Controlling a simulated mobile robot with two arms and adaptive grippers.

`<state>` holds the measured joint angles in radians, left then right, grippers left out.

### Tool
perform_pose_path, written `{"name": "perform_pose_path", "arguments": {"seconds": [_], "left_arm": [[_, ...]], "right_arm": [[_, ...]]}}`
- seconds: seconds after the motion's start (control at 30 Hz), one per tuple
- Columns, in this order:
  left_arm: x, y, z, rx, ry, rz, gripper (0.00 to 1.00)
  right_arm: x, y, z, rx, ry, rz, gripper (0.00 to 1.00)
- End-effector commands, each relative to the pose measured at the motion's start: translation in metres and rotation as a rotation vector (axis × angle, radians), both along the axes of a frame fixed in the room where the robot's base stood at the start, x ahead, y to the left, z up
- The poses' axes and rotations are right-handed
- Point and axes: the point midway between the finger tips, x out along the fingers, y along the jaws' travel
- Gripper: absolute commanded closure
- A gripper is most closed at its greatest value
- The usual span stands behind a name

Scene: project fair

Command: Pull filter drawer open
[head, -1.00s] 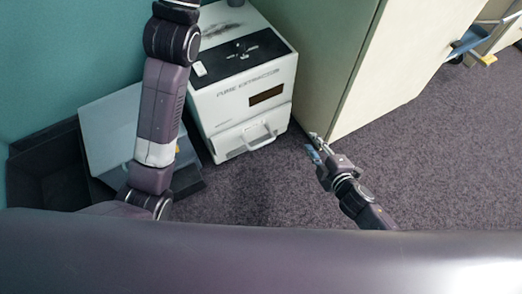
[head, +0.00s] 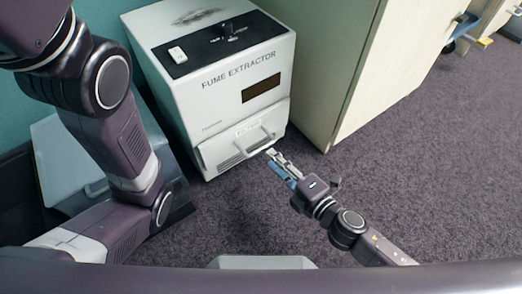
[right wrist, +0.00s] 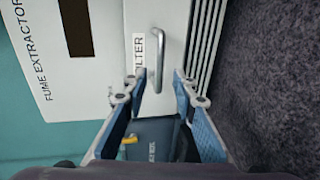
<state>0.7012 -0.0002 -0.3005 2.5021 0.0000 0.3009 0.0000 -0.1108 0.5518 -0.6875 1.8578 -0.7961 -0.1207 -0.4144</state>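The white fume extractor (head: 180,93) stands on the carpet. Its filter drawer (head: 215,154) is low on the front and looks closed, with a bar handle (head: 268,135). In the right wrist view the metal handle (right wrist: 157,62) stands beside a label partly reading "FILTER". My right gripper (head: 271,161) is just in front of the drawer, below and right of the handle. In the right wrist view my right gripper (right wrist: 158,79) is open, its blue-padded fingers on either side of the handle's near end, with nothing held. My left arm crosses the left side; its gripper is out of view.
A tall pale cabinet (head: 330,75) stands close to the extractor's right side. A grey container (head: 62,165) is at the left, partly behind my left arm. Open carpet (head: 430,160) lies to the right.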

Motion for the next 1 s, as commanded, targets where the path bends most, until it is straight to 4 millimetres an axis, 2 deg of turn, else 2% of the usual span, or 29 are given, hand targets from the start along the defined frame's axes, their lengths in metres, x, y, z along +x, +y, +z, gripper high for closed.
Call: {"name": "perform_pose_path", "arguments": {"seconds": [0.3, 0.5, 0.97, 1.0], "left_arm": [[0.001, 0.0, -0.017, 0.001, 0.003, 0.001, 1.0], [0.001, 0.0, -0.024, 0.001, 0.003, 0.001, 1.0], [0.001, 0.0, -0.026, 0.001, 0.002, 0.001, 1.0], [0.001, 0.0, -0.026, 0.001, 0.002, 0.001, 1.0]], "right_arm": [[0.033, 0.023, -0.01, 0.0, -0.002, -0.001, 0.74], [0.049, 0.035, -0.014, 0.002, 0.0, -0.001, 0.74], [0.055, 0.04, -0.014, 0.001, 0.002, -0.001, 0.74], [0.055, 0.039, -0.014, 0.001, 0.002, -0.001, 0.79]]}}
